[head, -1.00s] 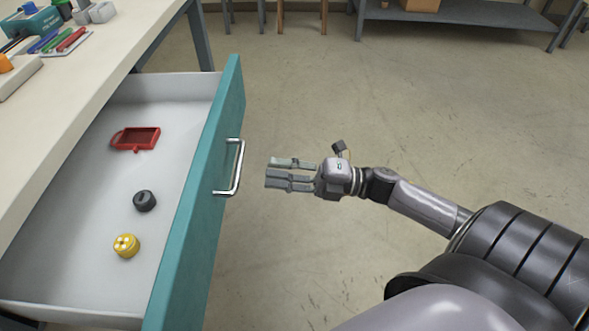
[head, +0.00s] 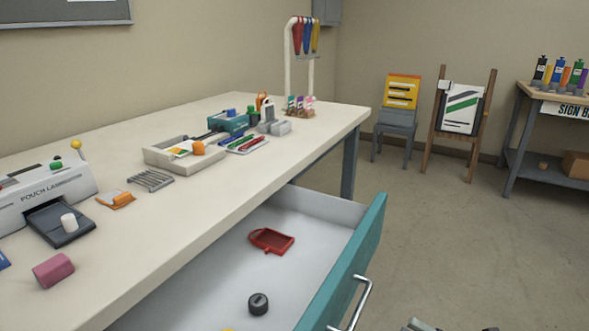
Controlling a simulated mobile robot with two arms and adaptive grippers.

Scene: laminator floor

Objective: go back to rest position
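A small part of my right gripper (head: 420,325) shows at the bottom edge of the head view, to the right of the drawer handle (head: 352,305). The rest of it is cut off, so its opening cannot be told. It looks apart from the handle. My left gripper is out of view. The teal-fronted drawer (head: 352,262) stands open under the bench. Inside it lie a red tray-like piece (head: 271,240) and a dark round piece (head: 258,303). A sliver of a yellow piece (head: 229,329) shows at the bottom edge.
The cream workbench (head: 215,205) carries a pouch laminator (head: 45,196), a pink block (head: 53,270), a shallow tray (head: 185,160) and pens. A chair (head: 395,125), an easel (head: 460,110) and a shelf table (head: 545,165) stand behind. Floor right of the drawer is clear.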

